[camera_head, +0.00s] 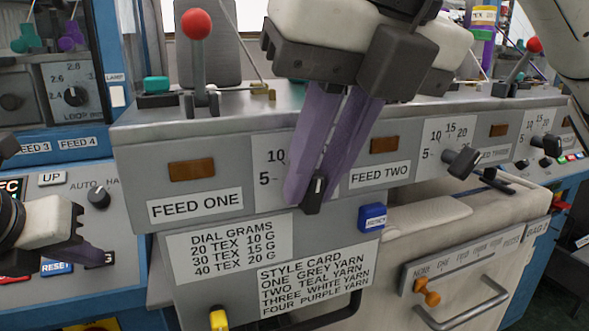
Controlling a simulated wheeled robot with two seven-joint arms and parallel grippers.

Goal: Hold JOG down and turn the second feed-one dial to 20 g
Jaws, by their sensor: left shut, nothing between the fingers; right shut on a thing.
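The feed-one dial (313,203) is a small black knob with a white pointer mark, on the grey panel right of the FEED ONE label (195,206). My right gripper (316,190) reaches down from above, its purple fingers shut on the knob. The fingers hide much of the dial's scale (268,172); 5 and 10 show at left, and 20 is hidden. The knob's mark points roughly upward. My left gripper (88,253) is shut and empty at the lower left, over the JOG label (107,260), which is partly hidden. The button under it is hidden, so I cannot tell whether it is pressed.
A red-knobbed lever (197,25) rises at the upper left. The feed-two dial (462,161) sticks out at right. A blue button (372,217) is right of my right fingers. The RESET label (56,268) and AUTO switch (99,196) are near my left gripper. Lower panels carry cards.

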